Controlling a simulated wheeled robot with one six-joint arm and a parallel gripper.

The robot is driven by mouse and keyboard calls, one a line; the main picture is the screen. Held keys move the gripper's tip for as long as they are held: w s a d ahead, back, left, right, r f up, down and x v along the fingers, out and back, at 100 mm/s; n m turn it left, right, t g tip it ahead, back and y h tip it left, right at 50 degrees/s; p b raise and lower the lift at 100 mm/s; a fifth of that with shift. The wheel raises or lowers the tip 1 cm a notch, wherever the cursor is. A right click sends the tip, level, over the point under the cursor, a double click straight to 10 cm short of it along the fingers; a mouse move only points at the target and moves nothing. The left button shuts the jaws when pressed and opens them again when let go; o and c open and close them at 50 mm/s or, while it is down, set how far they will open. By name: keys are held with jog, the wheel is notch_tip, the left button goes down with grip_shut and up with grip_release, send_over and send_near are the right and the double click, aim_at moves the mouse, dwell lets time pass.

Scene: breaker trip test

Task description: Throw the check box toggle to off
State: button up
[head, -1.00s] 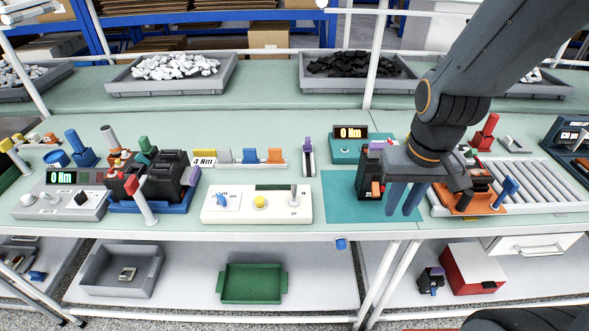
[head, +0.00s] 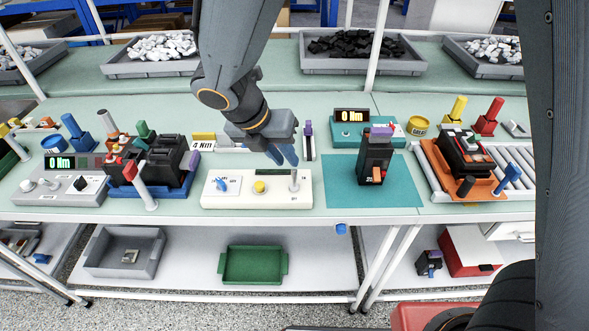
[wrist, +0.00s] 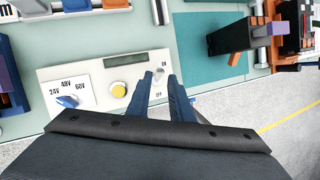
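The white check box (head: 224,202) stands near the front edge of the bench. It has a blue dial (wrist: 68,101), a yellow button (wrist: 118,91) and a small metal toggle (head: 294,181) at its right end. In the wrist view the toggle (wrist: 160,73) lies between the ON and OFF labels and appears to lean toward ON. My gripper (head: 281,156) is above and behind the box's right end, its blue fingers pointing down. In the wrist view my gripper (wrist: 161,77) has a gap between its fingertips, with the toggle seen between them. Contact is not visible.
Right of the box lies a teal mat (head: 336,185) with a black breaker (head: 373,160) on it. Left are a blue fixture (head: 140,203) with black breakers and a grey meter unit (head: 50,206). A small purple-topped post (head: 308,140) stands behind the box.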

aim_at(294, 170)
jog(key=x, duration=0.7)
jog(key=shift+d+f+p, duration=0.1)
jog(key=shift+f+p, duration=0.1)
jog(key=shift+p, duration=0.1)
grip_shut()
